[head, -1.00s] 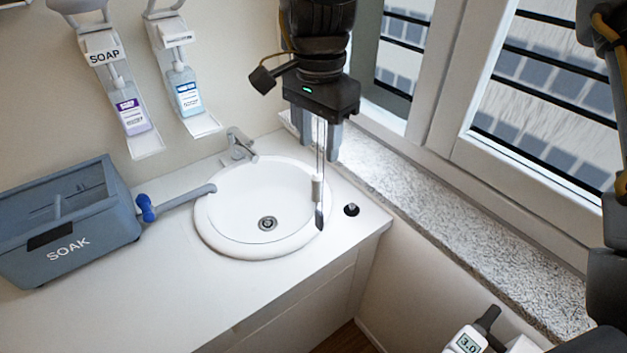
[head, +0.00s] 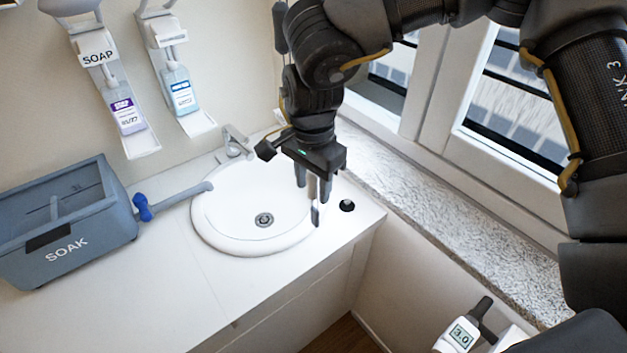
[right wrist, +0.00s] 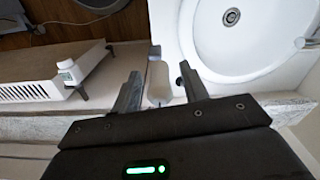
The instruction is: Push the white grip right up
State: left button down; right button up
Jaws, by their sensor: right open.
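My right gripper (head: 314,188) is open, pointing down over the right rim of the round sink. In the right wrist view its two fingers (right wrist: 160,80) stand apart, with a pale, whitish piece (right wrist: 158,92) showing between them, likely the white grip. Whether the fingers touch it I cannot tell. In the head view the fingers mostly cover the grip; a grey tip (head: 316,215) shows just below them at the sink's edge. My left gripper is not in view.
The white sink (head: 222,232) has a tap (head: 236,142) behind it. A black round piece (head: 346,205) lies on the counter to the right. A blue-grey SOAK box (head: 66,235) stands at the left. The window sill (head: 440,230) runs along the right.

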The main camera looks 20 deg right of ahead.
grip_shut()
jog(key=shift+r, duration=0.1)
notch_tip(320, 180, up, 10)
jog(key=p, duration=0.7)
grip_release()
